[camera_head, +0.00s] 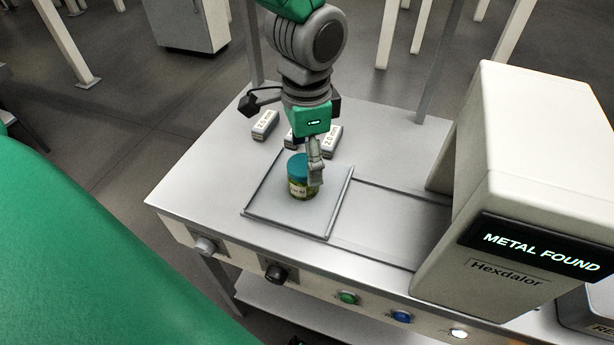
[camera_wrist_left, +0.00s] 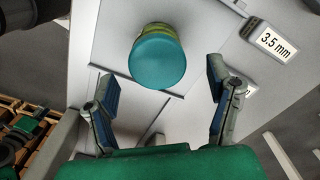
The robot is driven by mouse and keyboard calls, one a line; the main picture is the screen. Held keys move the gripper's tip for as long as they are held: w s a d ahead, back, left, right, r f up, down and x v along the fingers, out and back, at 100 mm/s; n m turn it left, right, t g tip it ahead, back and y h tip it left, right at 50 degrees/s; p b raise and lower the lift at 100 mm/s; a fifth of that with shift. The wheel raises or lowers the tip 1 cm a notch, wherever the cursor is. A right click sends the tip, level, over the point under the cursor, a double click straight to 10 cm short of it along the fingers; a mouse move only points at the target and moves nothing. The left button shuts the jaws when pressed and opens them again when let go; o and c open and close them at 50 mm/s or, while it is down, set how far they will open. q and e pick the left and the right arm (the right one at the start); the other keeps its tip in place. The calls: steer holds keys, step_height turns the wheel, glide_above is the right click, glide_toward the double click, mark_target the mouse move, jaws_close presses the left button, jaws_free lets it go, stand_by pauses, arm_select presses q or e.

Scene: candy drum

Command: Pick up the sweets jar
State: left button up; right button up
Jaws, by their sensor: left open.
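The sweets jar (camera_head: 300,191) has a teal lid and a greenish-yellow body with a pale label. It stands upright on a shallow metal tray (camera_head: 262,209). In the left wrist view the jar's round lid (camera_wrist_left: 157,62) is centred ahead of the fingers. My left gripper (camera_head: 316,178) is right at the jar in the head view, with a finger in front of the lid's right side. In the left wrist view the left gripper (camera_wrist_left: 158,76) is open, its fingers spread wider than the lid and empty. Contact cannot be told. My right gripper is not in view.
Small labelled blocks lie behind the tray, including a left block (camera_head: 265,125) and a right block (camera_head: 332,141). A "3.5 mm" block (camera_wrist_left: 271,42) shows in the wrist view. A cream machine (camera_head: 530,170) reading "METAL FOUND" stands right. Buttons line the table's front edge.

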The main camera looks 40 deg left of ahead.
arm_select(q)
steer(key=shift+s+f, duration=0.1)
steer(key=shift+f, duration=0.55)
steer(key=f, duration=0.2)
steer(key=f+b, duration=0.1)
steer(key=shift+s+a+f, duration=0.2)
steer(key=shift+a+f, duration=0.15)
steer(key=shift+f, duration=0.05)
steer(key=shift+w+a+f, duration=0.1)
steer(key=shift+f, duration=0.25)
steer(key=shift+d+r, duration=0.15)
steer(key=shift+d, duration=0.15)
steer(key=shift+c, duration=0.5)
steer(key=shift+d, duration=0.25)
steer(key=c, duration=1.3)
steer(key=shift+a, duration=0.2)
steer(key=shift+c, duration=0.2)
